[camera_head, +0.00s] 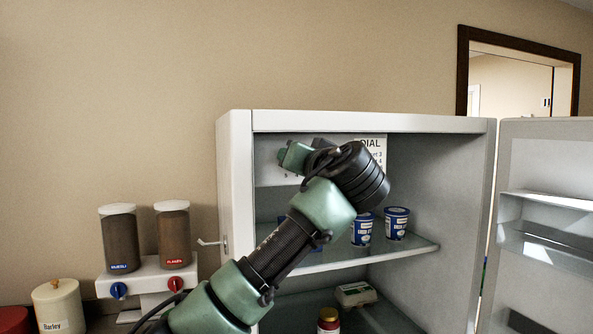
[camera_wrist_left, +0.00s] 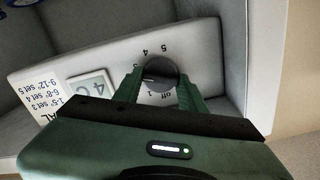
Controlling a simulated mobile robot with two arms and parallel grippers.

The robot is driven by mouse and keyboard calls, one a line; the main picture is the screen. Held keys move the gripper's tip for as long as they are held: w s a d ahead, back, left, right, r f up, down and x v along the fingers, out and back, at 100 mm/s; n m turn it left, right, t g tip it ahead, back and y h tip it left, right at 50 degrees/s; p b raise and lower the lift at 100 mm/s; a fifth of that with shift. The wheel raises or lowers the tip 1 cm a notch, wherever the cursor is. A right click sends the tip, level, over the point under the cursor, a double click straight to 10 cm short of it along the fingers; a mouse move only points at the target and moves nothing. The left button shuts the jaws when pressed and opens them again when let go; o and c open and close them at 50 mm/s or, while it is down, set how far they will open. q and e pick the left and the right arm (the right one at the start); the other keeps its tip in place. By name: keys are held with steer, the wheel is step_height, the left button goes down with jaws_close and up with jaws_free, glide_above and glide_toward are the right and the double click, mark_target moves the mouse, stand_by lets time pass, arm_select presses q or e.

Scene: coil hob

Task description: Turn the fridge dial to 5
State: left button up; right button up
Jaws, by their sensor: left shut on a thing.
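The dark round fridge dial (camera_wrist_left: 163,70) sits on a pale panel (camera_wrist_left: 204,50) inside the fridge. Printed marks around it include 5, 4, 1 and "off", upside down in the left wrist view. My left gripper (camera_wrist_left: 159,82) is shut on the dial, one green finger on each side. I cannot tell clearly which mark the dial points to. In the head view my left gripper (camera_head: 291,157) reaches into the upper fridge, and my arm hides the dial. My right gripper is in neither view.
A dial card (camera_head: 375,150) hangs in the open fridge (camera_head: 235,170). Blue-and-white cups (camera_head: 396,224) stand on the glass shelf below. The fridge door (camera_head: 545,160) is open to the right.

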arm_select(q)
steer(key=shift+d+f+m+p, duration=0.1)
steer(key=shift+f+m+p, duration=0.1)
steer(key=shift+m, duration=4.15)
steer(key=shift+d+f+m+p, duration=0.1)
steer(key=shift+m+p, duration=0.1)
steer(key=shift+m, duration=4.15)
steer(key=o, duration=1.3)
